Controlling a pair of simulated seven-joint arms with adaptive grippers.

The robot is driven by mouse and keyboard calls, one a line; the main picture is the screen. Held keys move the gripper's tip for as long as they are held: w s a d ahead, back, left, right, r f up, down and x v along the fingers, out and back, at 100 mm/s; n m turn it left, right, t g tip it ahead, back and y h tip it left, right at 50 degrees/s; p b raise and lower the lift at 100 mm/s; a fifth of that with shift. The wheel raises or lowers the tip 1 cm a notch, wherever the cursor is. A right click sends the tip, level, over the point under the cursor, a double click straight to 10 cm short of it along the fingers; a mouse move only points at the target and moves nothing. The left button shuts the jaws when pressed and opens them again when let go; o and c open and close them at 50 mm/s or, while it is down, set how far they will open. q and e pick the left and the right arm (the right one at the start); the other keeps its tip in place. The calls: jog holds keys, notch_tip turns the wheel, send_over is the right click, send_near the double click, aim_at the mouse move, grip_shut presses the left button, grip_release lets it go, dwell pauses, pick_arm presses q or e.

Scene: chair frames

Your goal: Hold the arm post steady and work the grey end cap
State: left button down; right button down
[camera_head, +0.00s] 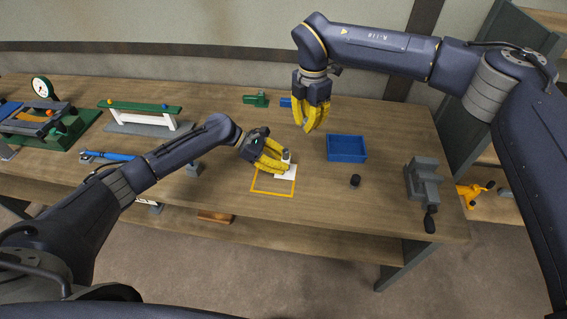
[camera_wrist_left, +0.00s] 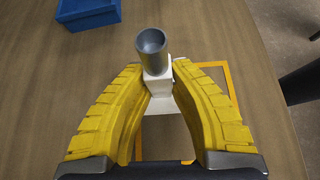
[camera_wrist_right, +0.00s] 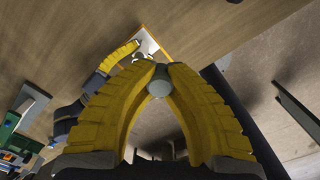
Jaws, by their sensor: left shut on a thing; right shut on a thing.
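The white arm post (camera_wrist_left: 157,80) stands upright over a white base (camera_head: 286,172) inside the yellow outline on the bench. Its top is a grey tube (camera_wrist_left: 151,48) with an open, hollow end. My left gripper (camera_head: 284,164) is shut on the white part of the post, below the tube. My right gripper (camera_head: 312,128) is up and behind the post in the head view, apart from it. It is shut on the grey end cap (camera_wrist_right: 158,84), which shows as a round grey piece between the fingertips. The fingers hide the cap in the head view.
A blue bin (camera_head: 347,148) stands right of the post. A small black round piece (camera_head: 355,181) lies in front of the bin, and a grey vise (camera_head: 424,181) stands at the right edge. A green-topped white frame (camera_head: 144,114) is at back left.

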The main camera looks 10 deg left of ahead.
pick_arm(q)
jog(key=c, duration=1.2)
grip_release()
jog(key=shift+c, duration=0.2)
jog(key=shift+a+r, duration=0.1)
jog(key=shift+a, duration=0.05)
jog(key=v, duration=1.1)
jog(key=shift+a+r, duration=0.15)
jog(key=shift+a, duration=0.15)
jog(key=shift+s, duration=0.1)
